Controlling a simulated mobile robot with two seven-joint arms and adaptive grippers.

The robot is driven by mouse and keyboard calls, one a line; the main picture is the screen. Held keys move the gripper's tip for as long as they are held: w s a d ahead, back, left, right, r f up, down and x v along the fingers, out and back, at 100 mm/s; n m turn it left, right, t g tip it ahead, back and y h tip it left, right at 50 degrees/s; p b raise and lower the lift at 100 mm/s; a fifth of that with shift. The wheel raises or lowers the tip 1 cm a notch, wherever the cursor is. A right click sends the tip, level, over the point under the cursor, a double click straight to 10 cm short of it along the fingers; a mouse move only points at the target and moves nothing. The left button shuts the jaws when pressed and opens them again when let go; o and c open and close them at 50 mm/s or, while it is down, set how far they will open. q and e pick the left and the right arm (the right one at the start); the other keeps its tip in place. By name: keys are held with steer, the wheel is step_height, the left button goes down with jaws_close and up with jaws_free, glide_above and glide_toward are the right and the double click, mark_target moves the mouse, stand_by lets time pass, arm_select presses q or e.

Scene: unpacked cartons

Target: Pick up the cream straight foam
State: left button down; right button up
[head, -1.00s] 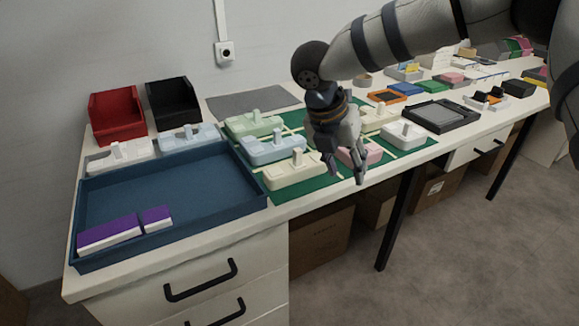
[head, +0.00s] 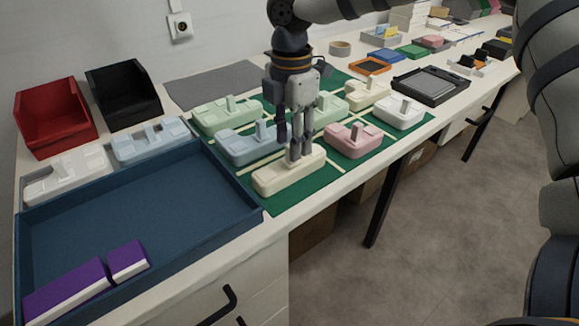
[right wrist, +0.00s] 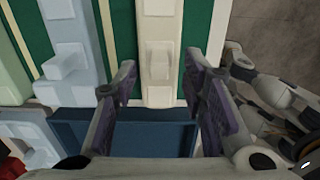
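The cream straight foam (head: 285,178) is a long block with an upright tab, lying on the near edge of the green mat (head: 318,182). My right gripper (head: 295,156) points down over it, its fingers overlapping the tab in the head view. In the right wrist view the fingers of the right gripper (right wrist: 166,78) are spread wide, with the cream straight foam (right wrist: 158,58) and its tab between them. I cannot tell how far the tips are above the block. Grey jointed parts (right wrist: 268,95) at the right of the wrist view look like my left gripper.
A blue foam (head: 247,145) and a pink foam (head: 353,140) lie close on either side. A blue tray (head: 228,222) with purple-topped blocks (head: 128,260) stands to the left. Red and black bins (head: 124,93) stand behind. The table's front edge is close to the foam.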

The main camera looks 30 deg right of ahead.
step_height(320, 180, down, 2)
steer(key=shift+f, duration=0.2)
jaws_close()
arm_select(q)
steer(key=shift+s+f, duration=0.1)
steer(key=shift+f, duration=0.05)
arm_select(e)
steer(key=shift+r, duration=0.15)
